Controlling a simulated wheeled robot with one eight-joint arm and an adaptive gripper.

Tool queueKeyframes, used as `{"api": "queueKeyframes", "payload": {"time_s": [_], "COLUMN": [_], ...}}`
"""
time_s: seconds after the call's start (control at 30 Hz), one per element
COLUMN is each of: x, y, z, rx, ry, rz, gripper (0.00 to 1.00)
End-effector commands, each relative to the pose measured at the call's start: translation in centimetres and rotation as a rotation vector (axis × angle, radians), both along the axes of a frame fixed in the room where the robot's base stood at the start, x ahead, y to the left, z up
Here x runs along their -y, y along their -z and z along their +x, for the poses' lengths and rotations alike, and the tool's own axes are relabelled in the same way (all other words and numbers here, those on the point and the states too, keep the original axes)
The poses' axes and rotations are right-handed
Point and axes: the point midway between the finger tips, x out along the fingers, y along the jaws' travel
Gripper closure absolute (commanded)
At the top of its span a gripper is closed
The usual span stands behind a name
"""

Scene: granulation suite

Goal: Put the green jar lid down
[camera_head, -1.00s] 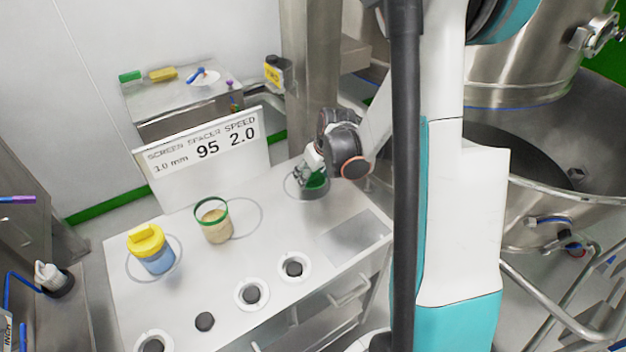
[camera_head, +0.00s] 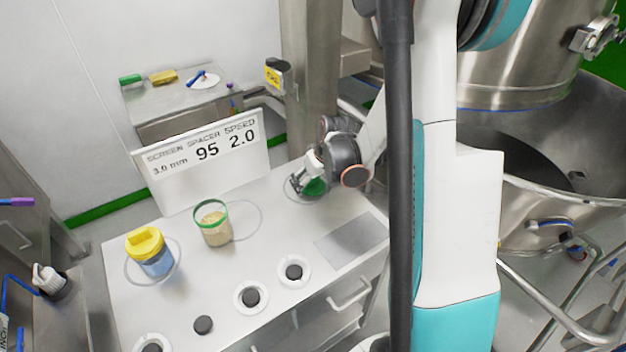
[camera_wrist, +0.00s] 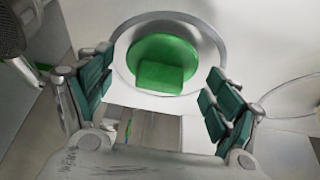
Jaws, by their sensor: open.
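The green jar lid (camera_wrist: 163,64) lies on the white table inside a ring marking, centred ahead of my gripper in the wrist view. Its raised grip tab faces up. In the head view the lid (camera_head: 314,187) shows at the table's far right, partly hidden by my gripper (camera_head: 304,183). In the wrist view my gripper (camera_wrist: 158,108) is open, with its two green-padded fingers apart on either side and nothing between them touching the lid. An open jar with a green rim (camera_head: 212,224) and tan contents stands left of it on the table.
A blue jar with a yellow lid (camera_head: 149,251) stands at the table's left. A sign board (camera_head: 205,160) stands along the back edge. Several dark round pieces, some in white rings (camera_head: 251,297), line the front. A steel column (camera_head: 312,80) rises behind my gripper.

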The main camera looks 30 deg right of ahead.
Motion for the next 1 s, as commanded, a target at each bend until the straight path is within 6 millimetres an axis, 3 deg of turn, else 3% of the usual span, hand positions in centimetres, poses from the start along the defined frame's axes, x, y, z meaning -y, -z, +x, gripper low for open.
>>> {"api": "queueKeyframes", "payload": {"time_s": [0.6,1.0], "x": [0.1,0.1], "y": [-9.8,-11.1], "z": [-4.0,-4.6], "rx": [0.0,0.0], "ry": [0.001,0.0], "rz": [0.0,0.0], "gripper": [0.17,0.17]}}
